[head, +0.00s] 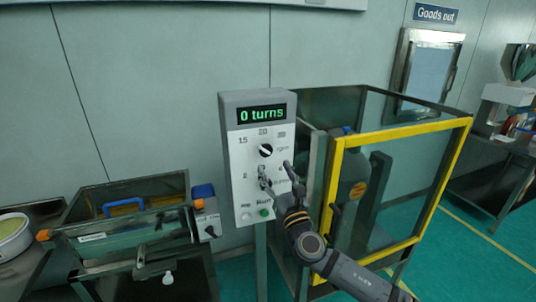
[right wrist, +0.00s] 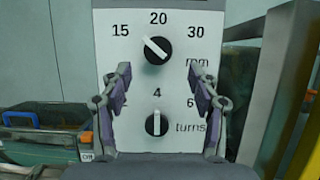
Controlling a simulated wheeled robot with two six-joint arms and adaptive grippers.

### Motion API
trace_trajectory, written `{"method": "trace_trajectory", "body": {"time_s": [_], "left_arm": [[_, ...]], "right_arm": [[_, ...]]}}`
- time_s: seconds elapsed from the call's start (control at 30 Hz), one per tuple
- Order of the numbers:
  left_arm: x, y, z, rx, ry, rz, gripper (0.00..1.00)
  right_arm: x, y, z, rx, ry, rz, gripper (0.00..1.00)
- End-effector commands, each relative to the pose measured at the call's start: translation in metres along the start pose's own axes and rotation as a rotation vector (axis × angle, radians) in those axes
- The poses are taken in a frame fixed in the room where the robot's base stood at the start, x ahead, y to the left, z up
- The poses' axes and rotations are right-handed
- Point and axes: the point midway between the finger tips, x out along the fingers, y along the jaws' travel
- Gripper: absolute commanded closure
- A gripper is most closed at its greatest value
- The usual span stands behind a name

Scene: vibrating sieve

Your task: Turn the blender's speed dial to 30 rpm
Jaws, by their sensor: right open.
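The rpm speed dial (head: 265,150) is a round black knob with a white pointer line on the upright grey control box (head: 240,190). In the right wrist view, the speed dial (right wrist: 158,50) has its line slanting to the upper left, towards the 15 side, with 20 above and 30 to the upper right. Below it, the turns dial (right wrist: 157,123) points up at 4. My right gripper (head: 275,168) is open and empty in front of the panel; in the wrist view its fingers (right wrist: 160,72) stand apart, below the speed dial's level. My left gripper is out of view.
The display (head: 262,114) reads "0 turns". A green button (head: 264,212) sits low on the panel. A yellow-framed guard (head: 400,132) stands close on the right. A metal bin with a blue handle (head: 125,206) stands to the left.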

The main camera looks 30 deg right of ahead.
Motion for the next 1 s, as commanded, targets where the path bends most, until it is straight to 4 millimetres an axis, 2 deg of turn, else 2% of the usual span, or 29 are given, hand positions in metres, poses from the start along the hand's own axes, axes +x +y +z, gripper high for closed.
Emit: {"method": "trace_trajectory", "body": {"time_s": [0.03, 0.1, 0.3, 0.67, 1.0], "left_arm": [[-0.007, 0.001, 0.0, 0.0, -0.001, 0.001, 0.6], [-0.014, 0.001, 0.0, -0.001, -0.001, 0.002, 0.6], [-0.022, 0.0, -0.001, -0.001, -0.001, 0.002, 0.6], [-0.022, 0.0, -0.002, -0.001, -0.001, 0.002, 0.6], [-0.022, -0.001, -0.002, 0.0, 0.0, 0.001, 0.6]], "right_arm": [[0.014, 0.0, 0.006, 0.008, -0.005, -0.005, 0.39], [0.028, -0.001, 0.005, 0.006, -0.002, -0.004, 0.39], [0.056, 0.0, 0.003, 0.004, 0.0, -0.001, 0.39], [0.061, 0.001, 0.0, 0.002, 0.001, 0.001, 0.4], [0.061, 0.001, 0.0, 0.003, 0.001, 0.001, 0.86]]}}
